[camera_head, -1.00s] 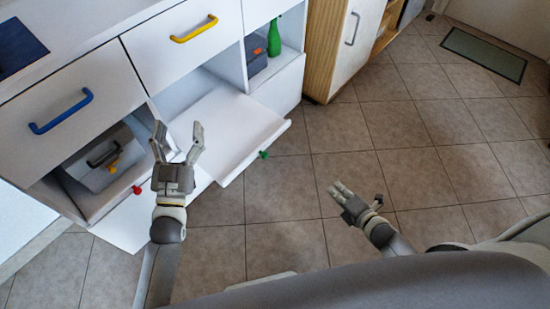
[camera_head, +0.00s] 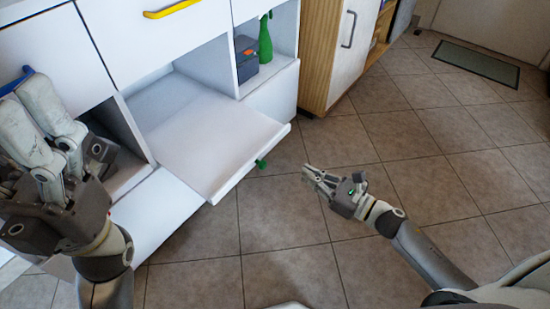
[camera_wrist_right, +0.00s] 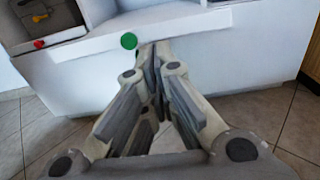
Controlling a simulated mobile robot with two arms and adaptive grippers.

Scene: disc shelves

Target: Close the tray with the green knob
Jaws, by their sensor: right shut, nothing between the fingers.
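The white tray (camera_head: 212,137) is pulled out of its compartment in the white cabinet, and its green knob (camera_head: 261,163) is on the front edge. In the right wrist view the green knob (camera_wrist_right: 129,41) is just left of my fingertips, with the tray's front edge (camera_wrist_right: 190,23) beyond. My right gripper (camera_head: 309,173) is shut and empty, right of the knob with a gap in the head view; its fingers (camera_wrist_right: 153,46) point at the cabinet. My left gripper (camera_head: 25,105) is large at the left, in front of the cabinet; its finger opening is unclear.
A red knob (camera_wrist_right: 38,44) shows on the neighbouring compartment at the left. A green bottle (camera_head: 265,40) and a dark box (camera_head: 245,60) stand in the compartment to the right. A wooden cabinet (camera_head: 319,55) stands further right. The tiled floor (camera_head: 420,150) is clear.

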